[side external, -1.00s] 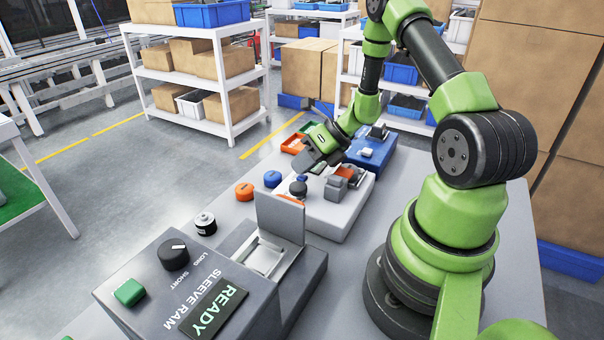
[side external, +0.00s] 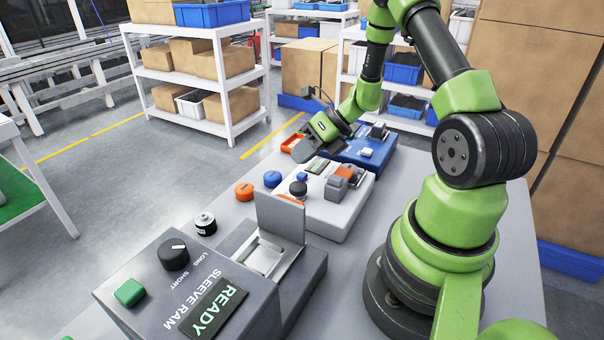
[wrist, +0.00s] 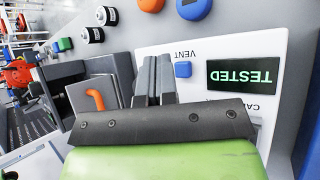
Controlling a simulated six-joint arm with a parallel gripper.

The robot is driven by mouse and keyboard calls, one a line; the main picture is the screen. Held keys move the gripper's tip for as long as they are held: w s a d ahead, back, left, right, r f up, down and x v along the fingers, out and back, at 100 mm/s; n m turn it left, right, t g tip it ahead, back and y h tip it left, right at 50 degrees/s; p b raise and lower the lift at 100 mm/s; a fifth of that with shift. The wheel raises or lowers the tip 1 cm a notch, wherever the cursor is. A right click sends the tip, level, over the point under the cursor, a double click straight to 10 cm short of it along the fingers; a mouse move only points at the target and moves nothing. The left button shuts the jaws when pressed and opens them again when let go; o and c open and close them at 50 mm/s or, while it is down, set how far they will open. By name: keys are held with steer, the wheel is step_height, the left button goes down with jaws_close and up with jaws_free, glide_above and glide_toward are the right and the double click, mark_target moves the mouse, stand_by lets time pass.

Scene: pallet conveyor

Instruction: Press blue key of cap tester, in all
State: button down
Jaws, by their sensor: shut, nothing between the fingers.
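The white cap tester (side external: 334,222) stands on the grey bench in the side external view. In the wrist view its panel (wrist: 220,42) carries a display (wrist: 243,75) reading TESTED in green. Its blue key (wrist: 183,69), beside the word VENT, stands clear and uncovered just right of my fingertips. My gripper (wrist: 155,80) is shut and empty. In the side view my gripper (side external: 303,153) hangs above the far end of the tester, apart from it. The tester's lower panel is partly hidden by my gripper in the wrist view.
A grey sleeve ram (side external: 190,290) showing READY stands in front, with its raised plate (side external: 281,218) near the tester. An orange cap (side external: 244,191), a blue cap (side external: 272,179) and a black-and-white part (side external: 205,223) lie to the left. A blue device (side external: 375,160) stands behind.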

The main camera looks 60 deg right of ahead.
mark_target(302, 173)
steer(key=shift+r, duration=2.15)
steer(key=shift+a+r+n, duration=0.2)
steer(key=shift+r+n, duration=0.05)
steer(key=shift+n, duration=0.05)
steer(key=s+a+r+n+g, duration=0.2)
steer(key=s+a+r+n, duration=0.1)
steer(key=a+r+n, duration=1.05)
steer(key=s+a+r+n+t+h, duration=0.1)
steer(key=s+n, duration=0.4)
steer(key=n, duration=0.5)
steer(key=s+a+r+n+h, duration=0.1)
steer(key=s+r+n+h, duration=0.1)
steer(key=s+n, duration=0.4)
steer(key=r+n, duration=0.1)
steer(key=n, duration=0.2)
steer(key=shift+s+a+r+n+t, duration=0.2)
steer(key=shift+a+r+n+t, duration=0.1)
steer(key=shift+n+t, duration=0.1)
